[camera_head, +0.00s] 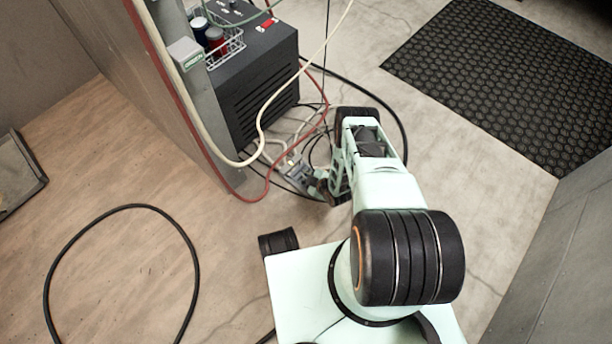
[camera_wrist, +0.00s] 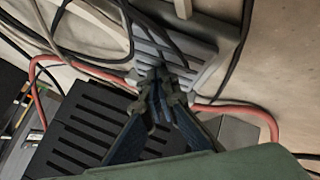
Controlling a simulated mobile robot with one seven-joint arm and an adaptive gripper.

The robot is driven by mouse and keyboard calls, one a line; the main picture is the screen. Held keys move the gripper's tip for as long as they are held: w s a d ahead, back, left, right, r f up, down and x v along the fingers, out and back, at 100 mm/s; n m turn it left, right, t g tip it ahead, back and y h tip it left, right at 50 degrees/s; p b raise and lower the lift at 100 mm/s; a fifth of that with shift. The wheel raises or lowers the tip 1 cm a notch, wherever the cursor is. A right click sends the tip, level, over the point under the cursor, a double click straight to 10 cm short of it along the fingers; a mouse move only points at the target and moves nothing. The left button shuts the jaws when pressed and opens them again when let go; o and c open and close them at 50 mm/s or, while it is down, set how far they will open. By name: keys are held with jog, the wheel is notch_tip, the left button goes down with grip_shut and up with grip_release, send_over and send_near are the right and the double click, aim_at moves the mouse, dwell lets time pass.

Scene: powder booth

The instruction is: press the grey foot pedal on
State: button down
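The grey foot pedal (camera_wrist: 205,50) shows in the wrist view as a ribbed grey plate on the floor, with dark cables crossing over it. In the head view the pedal (camera_head: 293,163) is a small grey shape among cables beside the black cabinet, partly hidden by my arm. My gripper (camera_wrist: 160,76) has its fingers brought together, with nothing seen between them. Its tips overlap the near edge of the pedal in the wrist view. I cannot tell whether they touch it. In the head view my gripper (camera_head: 318,184) is small and low by the pedal.
A black vented cabinet (camera_head: 262,95) stands left of the pedal, with a wire basket (camera_head: 225,45) on top. Red, cream and black hoses and cables run around the pedal. A black rubber mat (camera_head: 510,75) lies at upper right. Bare floor is free at left, beside a looped black cable (camera_head: 195,265).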

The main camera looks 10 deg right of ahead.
jog(key=shift+r+p, duration=2.35)
jog(key=shift+r, duration=0.7)
jog(key=shift+f, duration=0.1)
